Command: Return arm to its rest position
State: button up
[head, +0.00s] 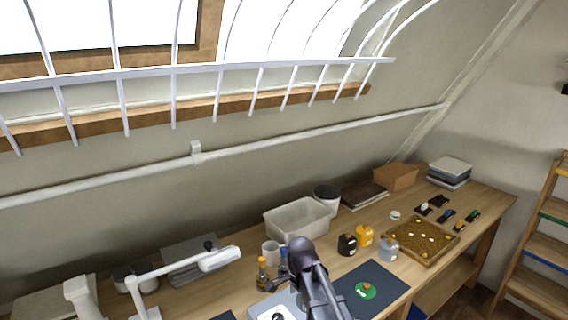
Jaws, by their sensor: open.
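Part of my dark arm rises from the bottom edge in the head view, in front of the wooden workbench (452,205). Its rounded upper joint is near the middle of the picture, and its links run down out of the frame. I cannot make out my gripper or its fingertips. No object shows held against the visible part of the arm.
The bench holds a grey bin (297,219), a white lamp (180,265), small bottles (262,272), jars (365,236), a dark mat (385,283) with a green disc (366,291), and a shallow wooden tray (423,240). A wooden ladder-like shelf (543,245) stands right.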

jog(key=s+d+f+n+b, duration=0.2)
jog(key=s+d+n, duration=0.8)
jog(key=d+n, duration=0.2)
jog(key=shift+s+d+f, duration=0.15)
jog(key=shift+d+f, duration=0.1)
jog(key=shift+d, duration=0.05)
